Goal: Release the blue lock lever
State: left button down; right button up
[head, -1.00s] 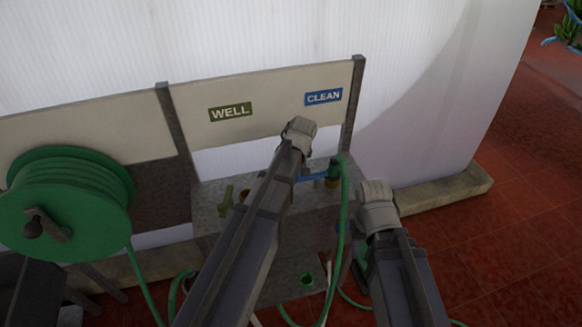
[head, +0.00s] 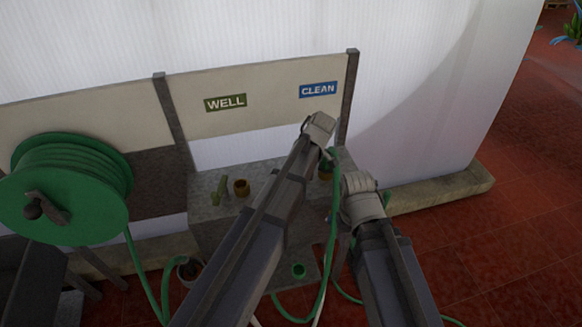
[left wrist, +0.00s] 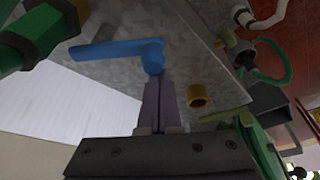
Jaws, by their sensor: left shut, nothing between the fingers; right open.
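The blue lock lever (left wrist: 115,50) shows in the left wrist view, lying over the grey metal top, with its rounded, bent end at the right. My left gripper (left wrist: 157,78) is shut and empty. Its fingertips are right by that rounded end; I cannot tell if they touch. In the head view my left arm hides the lever and the left fingers. My right gripper (head: 360,200) is right of the left arm, beside the green hose; its fingers are mostly hidden.
A brass fitting (head: 241,188) and a green handle (head: 219,191) stand on the grey bench, left of my left arm. The green hose (head: 333,235) hangs between my arms. WELL (head: 225,102) and CLEAN (head: 318,90) signs are on the back board. A hose reel (head: 60,190) is at the left.

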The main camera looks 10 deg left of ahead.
pick_arm(q)
jog(key=shift+s+d+n, duration=0.25)
jog(key=shift+d+n, duration=0.05)
jog(key=shift+d, duration=0.3)
jog(key=shift+s+d, duration=0.2)
jog(key=shift+d, duration=0.95)
jog(key=shift+s+a, duration=0.1)
jog(key=shift+a, duration=0.35)
notch_tip(320, 180, up, 9)
jog(key=p, duration=0.9)
jog(key=shift+a+r, duration=0.15)
jog(key=shift+r, duration=0.05)
